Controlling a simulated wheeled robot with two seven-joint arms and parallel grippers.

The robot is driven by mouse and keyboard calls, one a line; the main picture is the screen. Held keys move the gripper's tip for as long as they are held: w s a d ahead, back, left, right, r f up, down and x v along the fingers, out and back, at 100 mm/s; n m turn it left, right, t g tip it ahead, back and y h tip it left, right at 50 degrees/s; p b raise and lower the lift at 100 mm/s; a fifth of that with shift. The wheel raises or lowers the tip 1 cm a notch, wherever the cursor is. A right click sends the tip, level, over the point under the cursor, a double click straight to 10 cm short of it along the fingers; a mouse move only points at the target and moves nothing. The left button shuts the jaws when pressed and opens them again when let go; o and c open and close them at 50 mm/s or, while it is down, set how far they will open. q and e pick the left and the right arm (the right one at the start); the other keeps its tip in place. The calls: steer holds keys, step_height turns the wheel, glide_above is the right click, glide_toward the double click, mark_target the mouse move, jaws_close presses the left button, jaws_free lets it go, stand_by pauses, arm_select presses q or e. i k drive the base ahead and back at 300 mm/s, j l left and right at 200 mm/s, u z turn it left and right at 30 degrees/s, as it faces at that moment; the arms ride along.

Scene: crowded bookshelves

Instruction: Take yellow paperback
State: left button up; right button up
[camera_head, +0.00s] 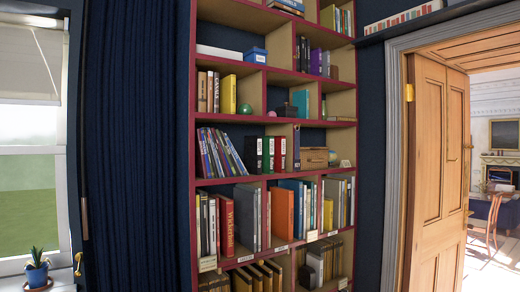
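A tall bookshelf with dark red edges (192,150) stands ahead, crowded with books. A yellow book (228,94) stands upright on an upper left shelf, at the right end of a short row of brown and dark books. A smaller yellow book (328,214) stands on a lower right shelf, partly hidden among other books. Some yellowish spines (345,21) also show near the top right. I cannot tell from this view which one is the yellow paperback. Neither of my grippers is in view.
A green ball (245,109) sits right of the upper yellow book. Red, green and black binders (268,154) and a wooden box (314,158) stand on the middle shelf. An open wooden door (436,165) is at right. A potted plant (37,268) is by the window at left.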

mark_target(327, 219)
steer(key=i+l+z, duration=0.15)
steer(key=i, duration=0.25)
steer(key=i+l+z, duration=0.35)
steer(key=i, duration=0.5)
steer(key=l, duration=0.1)
